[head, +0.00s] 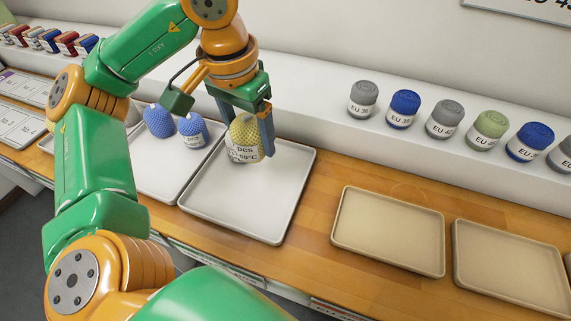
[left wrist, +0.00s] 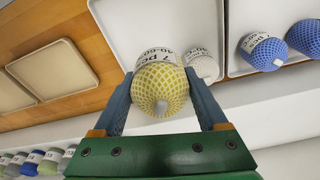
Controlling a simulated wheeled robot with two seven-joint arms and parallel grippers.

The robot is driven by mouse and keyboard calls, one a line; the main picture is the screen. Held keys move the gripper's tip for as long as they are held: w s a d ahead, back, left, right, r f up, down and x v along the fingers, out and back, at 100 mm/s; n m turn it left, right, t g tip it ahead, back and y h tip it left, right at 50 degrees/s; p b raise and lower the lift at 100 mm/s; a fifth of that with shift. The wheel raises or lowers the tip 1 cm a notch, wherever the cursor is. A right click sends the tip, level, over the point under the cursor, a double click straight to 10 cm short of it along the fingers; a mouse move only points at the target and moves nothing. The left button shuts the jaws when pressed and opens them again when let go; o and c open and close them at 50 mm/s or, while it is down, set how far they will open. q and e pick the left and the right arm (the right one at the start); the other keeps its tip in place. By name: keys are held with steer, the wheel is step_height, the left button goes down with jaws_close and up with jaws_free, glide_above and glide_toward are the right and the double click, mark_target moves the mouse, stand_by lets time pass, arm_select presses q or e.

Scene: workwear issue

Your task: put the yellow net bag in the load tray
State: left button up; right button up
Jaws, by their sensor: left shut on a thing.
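The yellow net bag (head: 244,133) with a white label is held upright between the fingers of my left gripper (head: 252,138), which is shut on it. They are over the back of a white tray (head: 265,213) in the head view; I cannot tell whether the bag touches the tray floor. In the left wrist view the yellow net bag (left wrist: 161,90) fills the space between the fingers of the left gripper (left wrist: 157,76). A white net bag (left wrist: 203,66) shows just beyond it in the same tray (left wrist: 148,22). My right gripper is not in view.
A second white tray (head: 165,184) to the left holds blue net bags (head: 160,121). Two empty beige trays (head: 388,232) lie to the right on the wooden counter (head: 322,185). Rolled garments (head: 445,120) stand on the white ledge behind. The front of the middle white tray is clear.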

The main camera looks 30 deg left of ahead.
arm_select(q)
steer(key=w+f, duration=0.1)
steer(key=w, duration=0.1)
steer(key=w+d+f, duration=0.1)
steer(key=f, duration=0.1)
steer(key=w+d+f, duration=0.1)
steer(key=w+f, duration=0.1)
steer(key=shift+w+p, duration=0.3)
steer(key=shift+w, duration=0.05)
steer(key=f, duration=0.2)
steer(key=w+f+p, duration=0.1)
steer(key=f, duration=0.1)
steer(key=shift+f, duration=0.25)
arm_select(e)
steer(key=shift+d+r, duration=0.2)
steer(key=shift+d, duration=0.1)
arm_select(q)
steer(key=shift+f, duration=0.1)
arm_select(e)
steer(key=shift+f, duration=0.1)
arm_select(q)
steer(key=shift+f+b, duration=0.2)
steer(key=shift+b, duration=0.15)
steer(key=o, duration=1.1)
steer(key=shift+r, duration=0.1)
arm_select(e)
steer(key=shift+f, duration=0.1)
